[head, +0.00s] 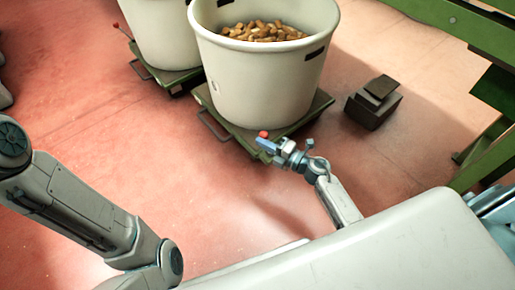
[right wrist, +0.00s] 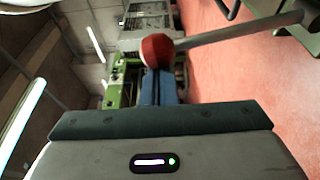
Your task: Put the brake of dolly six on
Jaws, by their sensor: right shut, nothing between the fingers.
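A green dolly (head: 322,101) carries a large cream tub (head: 262,80) of corks in the head view. The red ball knob (head: 263,134) of its brake lever shows at the dolly's near edge. My right gripper (head: 266,145) is shut and empty, right by the knob; contact cannot be told. In the right wrist view, the red knob (right wrist: 157,50) sits on a grey rod (right wrist: 235,34) just beyond the blue fingers (right wrist: 160,88). The lever's foot is hidden in the head view. No dolly number is legible. My left gripper is out of view.
A second dolly (head: 168,76) with a cream tub (head: 163,38) stands at the left; its red-knobbed lever (head: 118,27) tilts up. A dark box (head: 373,105) lies on the floor at the right, near a green frame (head: 455,22). Red floor lies open at the left.

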